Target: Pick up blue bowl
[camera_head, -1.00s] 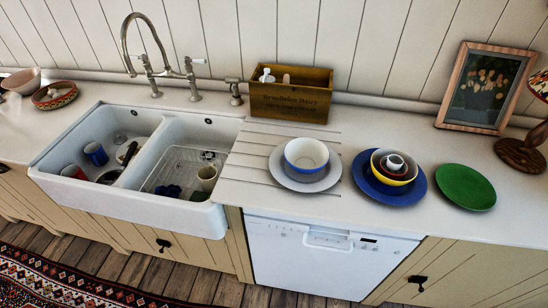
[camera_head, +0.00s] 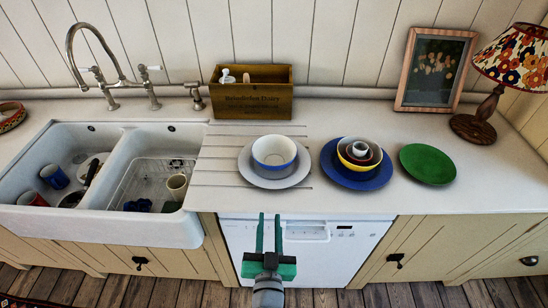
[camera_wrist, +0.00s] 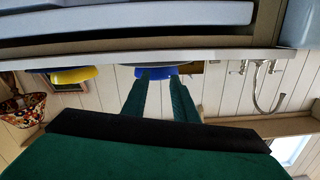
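The blue bowl (camera_head: 274,152) is blue outside and whitish inside. It sits upright on a light grey plate (camera_head: 250,173) on the counter, left of the other dishes. My gripper (camera_head: 269,217) has green fingers and is in front of the dishwasher in the head view, below the bowl in the picture and apart from it. The fingers stand apart with nothing between them. In the wrist view, which is upside down, the bowl's blue side (camera_wrist: 152,71) shows just beyond the fingertips (camera_wrist: 158,84).
A blue plate (camera_head: 373,181) with a yellow bowl (camera_head: 346,160) and smaller nested bowls stands to the right. A green plate (camera_head: 428,164) lies further right. A wooden box (camera_head: 251,104) stands behind. The sink (camera_head: 150,226) is left. The counter's front edge (camera_head: 330,214) lies between gripper and bowl.

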